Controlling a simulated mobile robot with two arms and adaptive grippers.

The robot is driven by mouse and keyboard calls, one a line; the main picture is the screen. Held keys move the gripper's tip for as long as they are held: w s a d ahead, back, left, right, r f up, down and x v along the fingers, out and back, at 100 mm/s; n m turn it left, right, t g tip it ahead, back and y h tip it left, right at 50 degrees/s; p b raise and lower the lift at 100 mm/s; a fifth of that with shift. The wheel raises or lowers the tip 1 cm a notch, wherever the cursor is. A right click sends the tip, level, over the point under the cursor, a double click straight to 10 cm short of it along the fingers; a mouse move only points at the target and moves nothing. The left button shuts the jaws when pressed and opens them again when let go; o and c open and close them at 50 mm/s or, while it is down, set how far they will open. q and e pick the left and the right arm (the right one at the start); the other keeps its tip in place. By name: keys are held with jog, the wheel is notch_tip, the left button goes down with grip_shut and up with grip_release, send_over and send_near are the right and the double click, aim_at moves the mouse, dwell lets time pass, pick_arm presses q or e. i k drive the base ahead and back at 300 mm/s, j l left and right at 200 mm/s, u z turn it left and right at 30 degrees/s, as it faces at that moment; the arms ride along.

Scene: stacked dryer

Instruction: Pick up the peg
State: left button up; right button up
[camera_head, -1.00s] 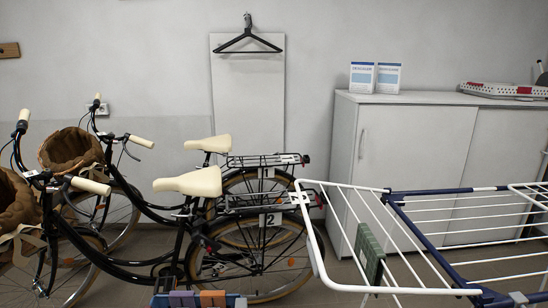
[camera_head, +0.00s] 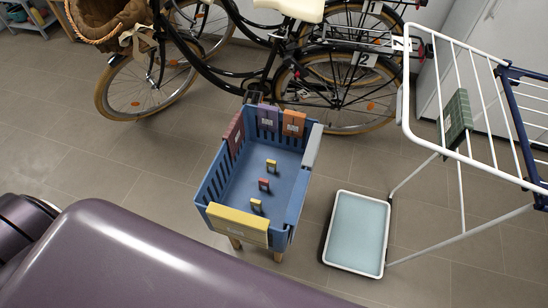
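A blue crate on short wooden legs (camera_head: 218,196) stands on the floor near the middle of the view. Three small pegs stand apart in a row on its floor: a yellow one with a dark middle (camera_head: 271,165) at the back, a red one (camera_head: 264,185) in the middle, and another yellow one (camera_head: 256,205) at the front. Which of them is the task's peg I cannot tell. Neither of my grippers is in view.
Coloured panels hang on the crate's rim, including a yellow one (camera_head: 238,226) in front. A white-rimmed tray (camera_head: 357,232) lies right of it. A drying rack (camera_head: 466,160) with a green cloth stands at right. Bicycles (camera_head: 335,90) are behind. Tiled floor at left is clear.

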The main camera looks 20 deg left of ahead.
aim_at(269, 163)
jog(key=i, duration=0.15)
jog(key=i+u, duration=0.2)
jog(key=u, duration=0.15)
jog(key=i+u, duration=0.15)
jog(key=u, duration=0.2)
